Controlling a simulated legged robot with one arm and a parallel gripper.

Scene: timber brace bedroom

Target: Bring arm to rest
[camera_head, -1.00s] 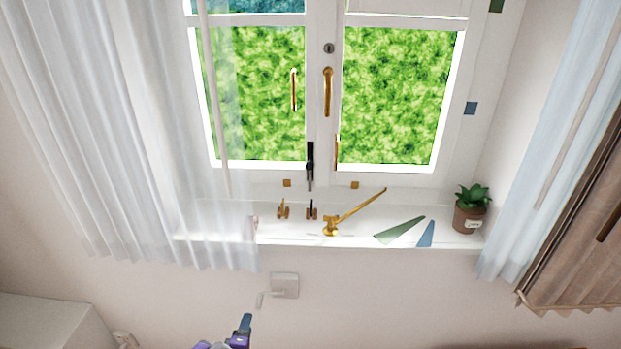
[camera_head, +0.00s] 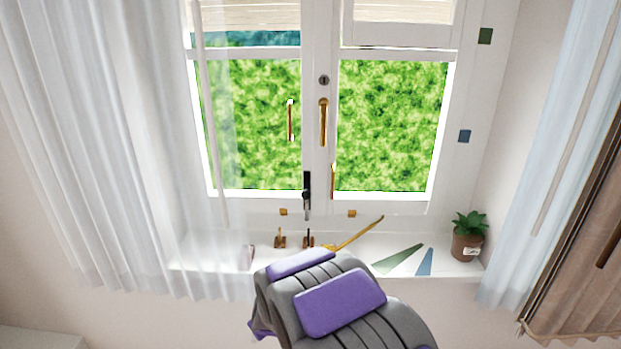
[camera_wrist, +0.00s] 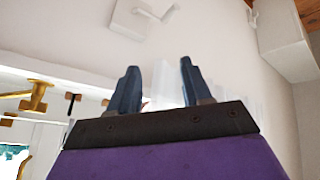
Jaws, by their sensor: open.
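My gripper (camera_wrist: 158,92) shows in the wrist view with its two dark blue fingers apart and nothing between them. In the head view my grey and purple arm rises from the bottom edge in front of the window sill, and the fingers cannot be made out there. The arm covers part of the sill (camera_head: 215,262) and the lower part of a brass stay bar (camera_head: 360,233). In the wrist view the sill and brass fittings (camera_wrist: 38,97) lie to the left of the fingers, apart from them.
A window (camera_head: 318,165) with brass handles stands behind the sill. A potted plant (camera_head: 467,246) sits at the sill's right end. Sheer curtains hang at left (camera_head: 90,150) and right (camera_head: 560,130). A white wall fixture (camera_wrist: 140,15) is beyond the fingers in the wrist view.

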